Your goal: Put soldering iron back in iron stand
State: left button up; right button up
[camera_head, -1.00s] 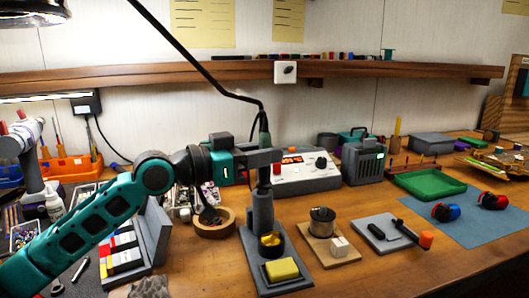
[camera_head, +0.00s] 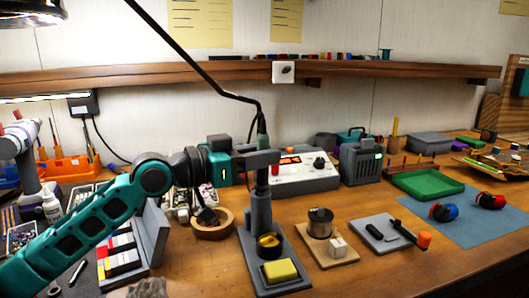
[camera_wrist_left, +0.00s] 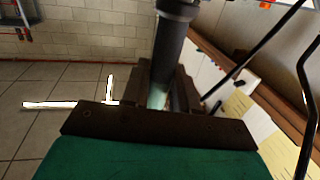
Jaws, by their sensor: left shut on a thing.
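The soldering iron (camera_head: 262,128), with a dark greenish grip and a black cable rising from its top, stands upright above the iron stand. My left gripper (camera_head: 265,158) is shut on the iron's grip. The iron stand (camera_head: 250,262) has a grey base, an upright grey holder (camera_head: 262,208) and a yellow sponge (camera_head: 280,270). The left wrist view shows a dark grey cylinder (camera_wrist_left: 172,45) by the jaws. My right gripper is not in view.
A soldering station (camera_head: 300,178) stands behind the stand. A tape roll (camera_head: 212,226) is to its left, and a solder spool (camera_head: 320,222) on a wooden base to its right. The cable arches over the bench. The bench front at the right is clear.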

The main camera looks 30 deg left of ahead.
aim_at(261, 123)
pick_arm(q)
jog(key=shift+a+r+p, duration=0.1)
jog(key=shift+r+p, duration=0.1)
jog(key=shift+p, duration=0.15)
jog(key=shift+s+a+r+p, duration=0.1)
jog(key=shift+s+r+p, duration=0.05)
jog(key=shift+r+p, duration=0.5)
jog(key=shift+r, duration=0.45)
jog(key=shift+r+p, duration=0.75)
jog(key=shift+p, duration=0.05)
jog(key=shift+r+p, duration=0.45)
jog(key=shift+r, duration=0.05)
jog(key=shift+r+p, duration=0.3)
jog(key=shift+r, duration=0.05)
jog(key=shift+r+p, duration=0.55)
jog(key=shift+r, duration=0.25)
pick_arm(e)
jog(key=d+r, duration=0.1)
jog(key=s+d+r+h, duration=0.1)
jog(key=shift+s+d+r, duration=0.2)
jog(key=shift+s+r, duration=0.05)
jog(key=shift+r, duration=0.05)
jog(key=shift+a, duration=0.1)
